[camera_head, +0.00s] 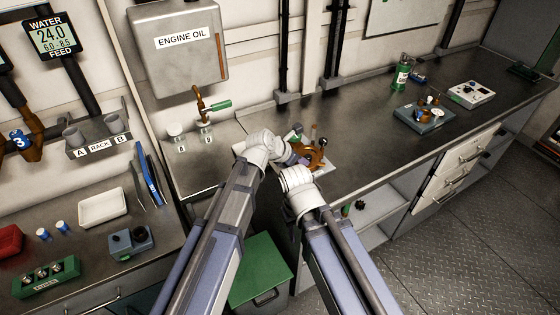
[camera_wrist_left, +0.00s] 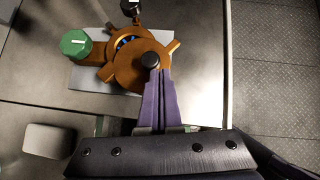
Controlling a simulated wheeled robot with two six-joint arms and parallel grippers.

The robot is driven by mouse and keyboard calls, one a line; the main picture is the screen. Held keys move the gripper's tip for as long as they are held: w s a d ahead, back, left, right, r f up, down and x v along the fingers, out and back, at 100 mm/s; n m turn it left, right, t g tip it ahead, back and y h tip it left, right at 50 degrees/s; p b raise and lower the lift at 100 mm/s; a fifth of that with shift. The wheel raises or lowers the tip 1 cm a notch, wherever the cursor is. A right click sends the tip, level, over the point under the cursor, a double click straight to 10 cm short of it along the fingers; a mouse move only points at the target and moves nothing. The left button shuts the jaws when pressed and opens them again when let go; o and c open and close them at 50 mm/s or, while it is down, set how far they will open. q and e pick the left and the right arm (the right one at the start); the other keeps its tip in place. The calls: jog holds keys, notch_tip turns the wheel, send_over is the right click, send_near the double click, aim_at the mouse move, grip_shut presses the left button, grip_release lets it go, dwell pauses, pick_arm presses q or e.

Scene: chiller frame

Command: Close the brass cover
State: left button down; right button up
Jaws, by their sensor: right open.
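The brass cover (camera_wrist_left: 128,72) is an orange-brown lobed piece with a black knob (camera_wrist_left: 151,60), on a brass fitting at the top of the left wrist view. A blue ring shows between cover and fitting, so the cover looks not flush.
A green round knob (camera_wrist_left: 76,44) sits left of the brass fitting. A grey unit (camera_head: 424,118), a white box (camera_head: 470,94) and a green bottle (camera_head: 401,75) stand farther right on the bench. The bench between is clear. A green bin (camera_head: 262,265) stands below.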

aim_at(316, 162)
pick_arm(q)
jog(key=shift+w+d, duration=0.35)
jog(key=shift+d, duration=0.35)
jog(key=shift+w+d, duration=0.3)
jog(key=shift+d, duration=0.4)
jog(key=shift+w+d, duration=1.1)
jog(key=shift+d, duration=0.05)
